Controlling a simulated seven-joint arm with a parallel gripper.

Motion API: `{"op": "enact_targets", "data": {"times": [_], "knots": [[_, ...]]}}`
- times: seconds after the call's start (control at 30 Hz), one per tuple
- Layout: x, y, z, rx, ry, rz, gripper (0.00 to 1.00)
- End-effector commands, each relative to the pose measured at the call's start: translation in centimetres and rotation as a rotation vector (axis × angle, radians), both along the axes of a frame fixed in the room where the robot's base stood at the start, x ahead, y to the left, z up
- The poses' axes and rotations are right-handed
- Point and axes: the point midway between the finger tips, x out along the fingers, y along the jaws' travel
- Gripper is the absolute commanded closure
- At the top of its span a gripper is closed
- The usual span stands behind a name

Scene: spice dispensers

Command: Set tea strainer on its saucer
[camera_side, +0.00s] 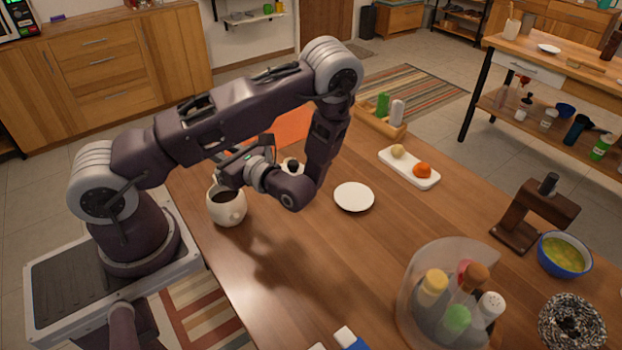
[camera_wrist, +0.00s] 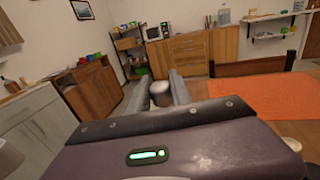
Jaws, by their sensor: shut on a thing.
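My gripper (camera_side: 224,172) is over the left part of the table, just above the rim of a cream mug (camera_side: 229,213) of dark liquid. In the wrist view its two grey fingers (camera_wrist: 160,82) point level across the room. They are shut on a small grey cup-shaped thing, which looks like the tea strainer (camera_wrist: 160,95). In the side view the strainer is mostly hidden by my wrist and cannot be made out clearly. A round white saucer (camera_side: 354,198) lies empty on the table, to the right of my gripper and apart from it.
A small white-and-dark item (camera_side: 291,167) stands behind my wrist. A white tray (camera_side: 408,172) holds an orange and a pale item. A clear holder (camera_side: 408,285) with several spice dispensers stands front right. The wood around the saucer is clear.

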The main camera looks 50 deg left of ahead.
Motion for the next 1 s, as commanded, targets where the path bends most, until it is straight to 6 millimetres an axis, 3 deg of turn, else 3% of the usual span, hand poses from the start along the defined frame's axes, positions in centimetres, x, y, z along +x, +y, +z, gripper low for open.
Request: {"op": "enact_targets", "data": {"times": [0.37,0.47,0.67,0.77,0.87,1.0], "knots": [[0.0,0.0,6.4,0.000,-0.005,0.000,1.00],[1.8,0.4,6.3,0.000,-0.001,-0.083,1.00],[6.3,0.6,6.6,0.002,-0.001,-0.280,1.00],[9.5,0.3,6.8,0.002,-0.001,-0.418,1.00],[13.5,-0.8,7.0,0.001,-0.001,-0.585,1.00],[19.5,-3.9,7.1,0.002,0.000,-0.850,1.00]]}}
